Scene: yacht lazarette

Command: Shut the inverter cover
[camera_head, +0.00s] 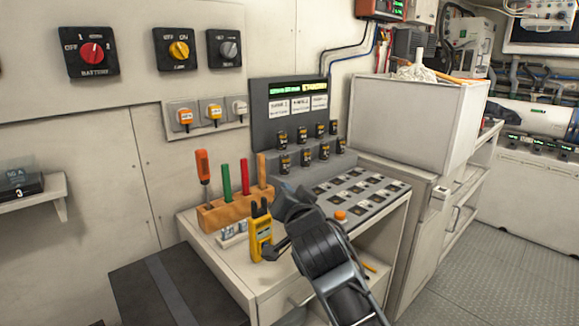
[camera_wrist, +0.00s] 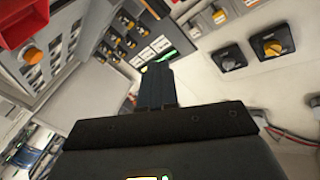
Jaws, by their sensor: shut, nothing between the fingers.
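I cannot tell for sure which thing is the inverter cover. A red-framed box with a green readout (camera_head: 381,8) hangs at the top of the head view, cut off by its edge. A rounded white and blue unit (camera_head: 535,116) stands far right. My gripper (camera_head: 281,190) is over the workbench, in front of the switch panel, seen from behind and partly hidden by my own wrist. In the wrist view my gripper (camera_wrist: 157,72) has its dark fingers together with nothing held, pointing toward the wall and panel.
A button panel (camera_head: 356,189) with an orange button (camera_head: 340,215) lies right. Rotary switches (camera_head: 179,49) line the wall. The grey floor (camera_head: 486,264) is clear at right.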

